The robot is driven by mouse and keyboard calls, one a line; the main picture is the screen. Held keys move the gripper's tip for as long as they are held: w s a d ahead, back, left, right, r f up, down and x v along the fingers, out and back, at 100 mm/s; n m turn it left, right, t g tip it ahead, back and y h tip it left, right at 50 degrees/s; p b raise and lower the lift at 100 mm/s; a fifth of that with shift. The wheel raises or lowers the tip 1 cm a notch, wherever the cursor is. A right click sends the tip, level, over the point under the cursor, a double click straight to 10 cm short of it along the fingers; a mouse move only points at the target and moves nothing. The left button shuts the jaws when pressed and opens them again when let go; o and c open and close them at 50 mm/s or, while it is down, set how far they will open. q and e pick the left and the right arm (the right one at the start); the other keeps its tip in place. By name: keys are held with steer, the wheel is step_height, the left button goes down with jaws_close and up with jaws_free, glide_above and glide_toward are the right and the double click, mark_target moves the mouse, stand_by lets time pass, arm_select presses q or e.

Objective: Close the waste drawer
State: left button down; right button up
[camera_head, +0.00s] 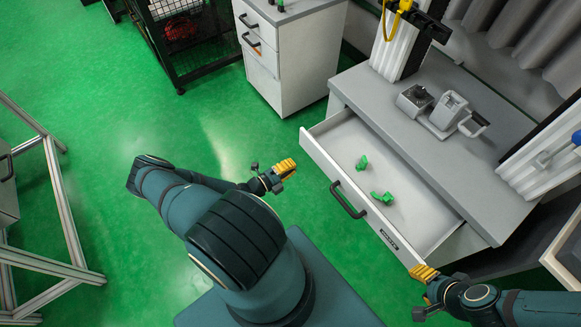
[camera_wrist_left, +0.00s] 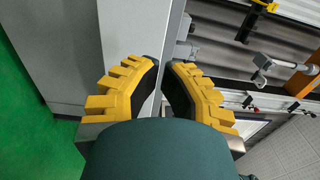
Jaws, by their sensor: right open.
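The waste drawer (camera_head: 319,156) is pulled out from under the grey worktop in the head view. Its white front has a black bar handle (camera_head: 347,200) and a small dark label. Two green pieces (camera_head: 362,162) (camera_head: 382,197) lie inside on its floor. My left gripper (camera_head: 287,167), with yellow fingers, is left of the drawer front, apart from the handle. In the left wrist view its fingertips (camera_wrist_left: 161,66) are close together with a narrow gap and nothing visibly held. My right gripper (camera_head: 424,273) is open by the drawer front's lower right corner; whether it touches cannot be told.
The grey worktop (camera_head: 420,137) carries a small grey device (camera_head: 447,112) and white upright columns. A white drawer cabinet (camera_head: 300,55) and a black mesh cage (camera_head: 180,40) stand behind. A metal frame (camera_head: 62,200) is at left. Green floor is clear between.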

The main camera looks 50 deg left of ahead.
mark_target(318, 150)
arm_select(q)
steer(key=w, duration=0.3)
steer(key=w+b, duration=0.1)
steer(key=w, duration=0.3)
steer(key=w+d, duration=0.1)
steer(key=w, duration=0.2)
steer(key=shift+w, duration=0.25)
arm_select(e)
steer(key=shift+w+f, duration=0.15)
steer(key=shift+f, duration=0.5)
